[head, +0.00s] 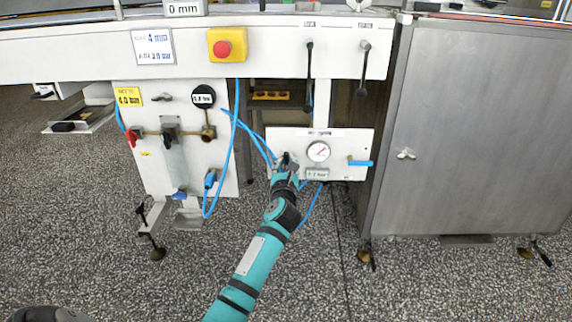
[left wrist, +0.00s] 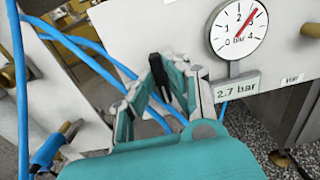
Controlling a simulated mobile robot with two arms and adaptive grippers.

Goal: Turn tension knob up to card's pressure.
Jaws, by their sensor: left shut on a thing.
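The tension panel (head: 350,172) is a white plate under the machine frame. Its round gauge (head: 319,151) also shows in the left wrist view (left wrist: 238,30), with a red needle a little short of 3. The display below it reads 2.7 bar in the left wrist view (left wrist: 237,88). My left gripper (head: 287,163) is at the panel's left side, shut on the black tension knob (left wrist: 180,82), which its fingers mostly hide. A white card (head: 154,46) at upper left carries two lines; the lower looks like 2.8 bar, but is small and blurred. My right gripper is out of view.
A red stop button (head: 223,48) sits on a yellow box above. Blue hoses (left wrist: 95,60) run close beside my left gripper. A blue-handled valve (head: 360,162) is at the panel's right. A left panel (head: 150,180) holds other valves; a steel cabinet (head: 480,130) stands right.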

